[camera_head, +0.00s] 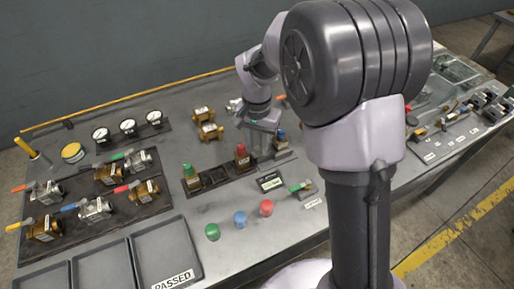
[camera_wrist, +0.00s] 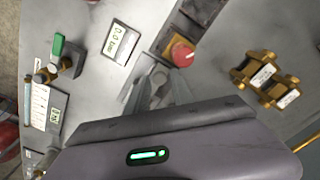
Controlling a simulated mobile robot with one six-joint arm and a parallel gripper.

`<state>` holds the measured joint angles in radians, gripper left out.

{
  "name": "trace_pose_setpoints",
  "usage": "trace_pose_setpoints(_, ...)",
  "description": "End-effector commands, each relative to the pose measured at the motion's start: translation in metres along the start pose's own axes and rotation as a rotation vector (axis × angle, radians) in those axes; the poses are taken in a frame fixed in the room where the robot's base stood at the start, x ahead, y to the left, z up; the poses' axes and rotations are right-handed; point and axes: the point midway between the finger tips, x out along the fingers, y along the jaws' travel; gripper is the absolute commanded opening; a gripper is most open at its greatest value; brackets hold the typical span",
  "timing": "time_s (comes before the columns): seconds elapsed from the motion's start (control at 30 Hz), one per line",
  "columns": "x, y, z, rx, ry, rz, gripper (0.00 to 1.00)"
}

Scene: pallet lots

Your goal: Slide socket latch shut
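My gripper (camera_head: 262,145) points down over the bench, close to the red-knobbed piece (camera_head: 242,157) in the head view. In the wrist view, the grey fingers of my gripper (camera_wrist: 157,85) are near a red round knob (camera_wrist: 181,53); whether they are apart or hold anything is unclear. A small fitting with a green handle (camera_head: 300,186) is to the right of the display; it also shows in the wrist view (camera_wrist: 57,48). A display (camera_head: 270,182) lies beside it and reads about 0.0 bar in the wrist view (camera_wrist: 120,42). I cannot pick out the socket latch or its position with certainty.
Green (camera_head: 212,231), blue (camera_head: 240,218) and red (camera_head: 266,207) buttons are at the bench front. Brass fittings (camera_head: 208,125) stand behind the dark rack (camera_head: 215,177). Trays (camera_head: 182,254), one marked PASSED, are at front left. Valves lie on a dark mat (camera_head: 125,206).

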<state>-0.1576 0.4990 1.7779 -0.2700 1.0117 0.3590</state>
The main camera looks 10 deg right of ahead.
Motion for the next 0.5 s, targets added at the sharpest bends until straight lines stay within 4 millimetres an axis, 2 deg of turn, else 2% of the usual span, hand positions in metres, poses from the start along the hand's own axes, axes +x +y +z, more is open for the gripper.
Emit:
trace_pose_setpoints(0.3,0.004,-0.0001,-0.0002,-0.001,0.001,-0.001,0.28)
trace_pose_setpoints(0.43,0.0039,-0.0001,-0.0003,-0.001,0.001,-0.001,0.03)
trace_pose_setpoints(0.5,0.0038,-0.0001,-0.0003,-0.001,0.001,-0.001,0.0)
